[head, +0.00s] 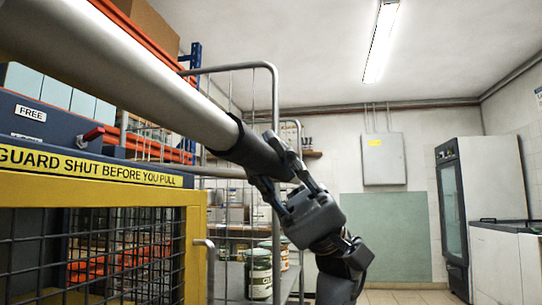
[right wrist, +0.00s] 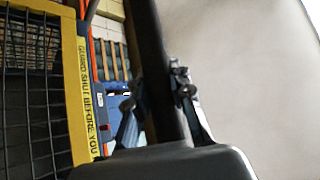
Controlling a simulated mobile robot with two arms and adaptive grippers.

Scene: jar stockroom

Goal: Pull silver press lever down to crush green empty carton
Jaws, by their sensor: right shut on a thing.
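The silver press lever (head: 150,80) slopes from the upper left down to a black grip (head: 244,148) near the middle of the head view. My right gripper (head: 277,163) is shut on this black grip, its fingers on both sides of it. In the right wrist view the dark grip (right wrist: 158,70) runs between the fingers of my right gripper (right wrist: 155,100). The yellow-framed mesh guard (head: 196,250) stands below the lever at the left. I cannot make out the green carton in either view. My left gripper is not in view.
A wire trolley (head: 275,100) with jars (head: 260,272) on its shelf stands behind the lever and my gripper. A tall glass-door fridge (head: 452,215) and a white counter (head: 500,255) are at the right. The floor before the green wall panel (head: 390,235) looks clear.

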